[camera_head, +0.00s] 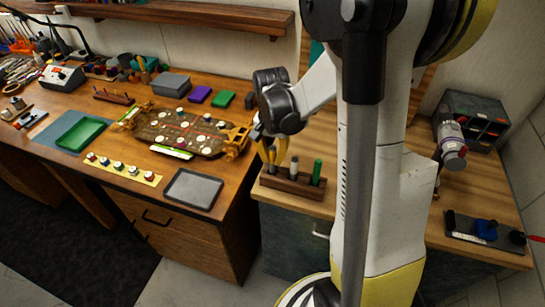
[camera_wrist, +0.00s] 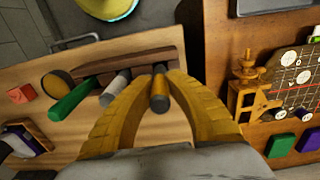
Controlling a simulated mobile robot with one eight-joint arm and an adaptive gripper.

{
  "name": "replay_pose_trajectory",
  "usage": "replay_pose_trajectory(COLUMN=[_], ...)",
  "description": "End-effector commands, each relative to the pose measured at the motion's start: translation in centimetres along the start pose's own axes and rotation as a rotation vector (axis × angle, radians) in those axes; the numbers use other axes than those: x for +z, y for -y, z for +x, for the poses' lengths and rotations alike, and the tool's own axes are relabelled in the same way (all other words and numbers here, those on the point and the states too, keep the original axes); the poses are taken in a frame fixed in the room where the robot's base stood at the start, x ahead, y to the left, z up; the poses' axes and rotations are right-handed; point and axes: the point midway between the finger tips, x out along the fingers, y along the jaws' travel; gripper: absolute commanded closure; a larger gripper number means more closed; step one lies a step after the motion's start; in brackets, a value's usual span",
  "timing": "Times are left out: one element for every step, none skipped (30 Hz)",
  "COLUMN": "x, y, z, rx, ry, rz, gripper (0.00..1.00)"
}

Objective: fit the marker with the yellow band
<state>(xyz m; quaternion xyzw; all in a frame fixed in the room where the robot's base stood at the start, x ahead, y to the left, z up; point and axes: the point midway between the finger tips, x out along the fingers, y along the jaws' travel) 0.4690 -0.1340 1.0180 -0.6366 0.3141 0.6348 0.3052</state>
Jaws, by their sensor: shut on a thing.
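My gripper (camera_wrist: 160,100) is shut on a dark marker (camera_wrist: 160,78) with a yellowish band; its fingers press on both sides of it. In the head view my gripper (camera_head: 271,152) is above the left end of the dark wooden marker rack (camera_head: 291,187). The rack also shows in the wrist view (camera_wrist: 130,66). A grey marker (camera_head: 294,166) and a green marker (camera_head: 317,172) stand upright in the rack, to the right of the held one. The fingers hide part of the held marker, and I cannot tell whether its lower end is inside the rack.
The left workbench holds a game-like board (camera_head: 180,131), a grey tray (camera_head: 193,189) and a green tray (camera_head: 80,132). A drawer cabinet (camera_head: 472,121) stands at the back right. My arm hides the middle of the right bench. Bare wood surrounds the rack's front.

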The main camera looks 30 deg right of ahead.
Motion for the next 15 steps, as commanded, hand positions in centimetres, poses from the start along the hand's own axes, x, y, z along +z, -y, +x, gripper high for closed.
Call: replay_pose_trajectory(x=[0.0, 0.0, 0.0, 0.0, 0.0, 0.0, 0.0, 0.0, 0.0, 0.0, 0.0, 0.0, 0.0, 0.0, 0.0], y=[0.0, 0.0, 0.0, 0.0, 0.0, 0.0, 0.0, 0.0, 0.0, 0.0, 0.0, 0.0, 0.0, 0.0, 0.0], z=[0.2, 0.3, 0.4, 0.5, 0.6, 0.7, 0.7, 0.8, 0.9, 1.0, 1.1, 1.2, 1.2, 1.3, 1.4], rx=[0.000, 0.000, 0.000, 0.000, 0.000, 0.000, 0.000, 0.000, 0.000, 0.000, 0.000, 0.000, 0.000, 0.000, 0.000], ry=[0.000, 0.000, 0.000, 0.000, 0.000, 0.000, 0.000, 0.000, 0.000, 0.000, 0.000, 0.000, 0.000, 0.000, 0.000], rz=[0.000, 0.000, 0.000, 0.000, 0.000, 0.000, 0.000, 0.000, 0.000, 0.000, 0.000, 0.000, 0.000, 0.000, 0.000], gripper=[1.00, 1.00, 1.00, 1.00, 1.00, 1.00, 1.00, 1.00, 1.00, 1.00, 1.00, 1.00, 1.00, 1.00, 1.00])
